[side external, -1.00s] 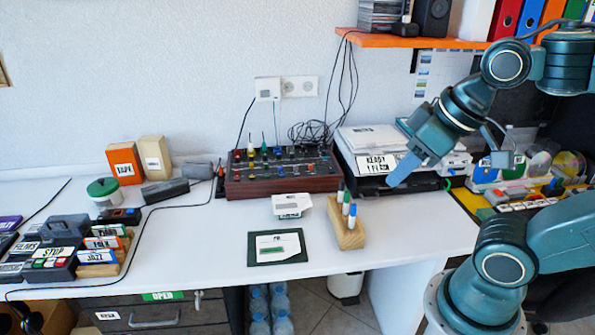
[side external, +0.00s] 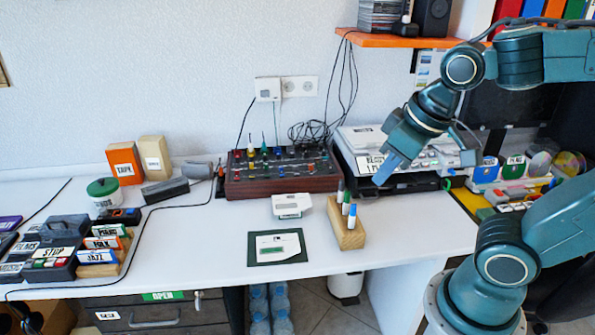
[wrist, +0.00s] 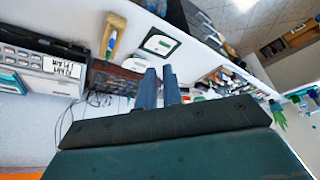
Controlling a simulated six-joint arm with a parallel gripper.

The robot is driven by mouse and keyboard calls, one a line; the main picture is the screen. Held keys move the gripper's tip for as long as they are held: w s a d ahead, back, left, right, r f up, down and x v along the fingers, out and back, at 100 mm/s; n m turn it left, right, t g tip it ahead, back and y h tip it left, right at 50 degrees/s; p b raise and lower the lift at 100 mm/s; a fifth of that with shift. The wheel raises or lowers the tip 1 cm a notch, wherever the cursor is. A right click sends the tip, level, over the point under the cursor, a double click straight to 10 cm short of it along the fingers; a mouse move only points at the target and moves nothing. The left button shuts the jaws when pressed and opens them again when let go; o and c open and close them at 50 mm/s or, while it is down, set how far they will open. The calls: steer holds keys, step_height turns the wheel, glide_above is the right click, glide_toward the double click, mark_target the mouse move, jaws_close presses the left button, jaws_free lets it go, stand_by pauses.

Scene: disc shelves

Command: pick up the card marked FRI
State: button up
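I cannot make out a card marked FRI in either view. Upright cards reading PUNK, FOLK and JAZZ (side external: 97,257) stand in a wooden holder at the left of the table. A white card-like piece (side external: 277,247) lies on a dark green mat (side external: 252,262) at the front middle; its print is too small to read. My gripper (side external: 382,180) hangs in the air in front of the printer, above and right of the pen block.
A wooden pen block (side external: 346,232) stands right of the mat. A mixer (side external: 270,187) and a printer (side external: 375,140) stand behind. Disc boxes (side external: 515,168) are at the right. The table between mat and card holder is clear.

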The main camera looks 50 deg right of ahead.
steer(key=w+a+f+n+g+h, duration=0.1)
steer(key=w+f+h, duration=0.2)
steer(key=w+f, duration=0.3)
steer(key=w+a+f+n+g+h, duration=0.15)
steer(key=w+f, duration=0.25)
steer(key=f, duration=0.5)
steer(key=w+a+f+n+t+h, duration=0.1)
steer(key=a+f+n+t+h, duration=0.1)
steer(key=f+n, duration=0.3)
steer(key=a+f+n+t+h, duration=0.2)
steer(key=f+n+t+h, duration=0.1)
steer(key=f, duration=0.9)
steer(key=shift+w+n+t, duration=0.4)
steer(key=shift+n+t, duration=0.45)
steer(key=shift+n, duration=0.3)
steer(key=shift+w+h, duration=0.1)
steer(key=shift+h, duration=0.15)
glide_toward(299, 261)
steer(key=shift+w+d+r, duration=0.15)
steer(key=shift+w+d, duration=0.5)
steer(key=shift+d, duration=0.2)
steer(key=shift+w+d+r, duration=0.15)
steer(key=shift+w+d, duration=0.55)
steer(key=shift+d, duration=0.1)
steer(key=shift+w+d, duration=0.1)
steer(key=shift+d, duration=0.05)
steer(key=shift+x, duration=2.45)
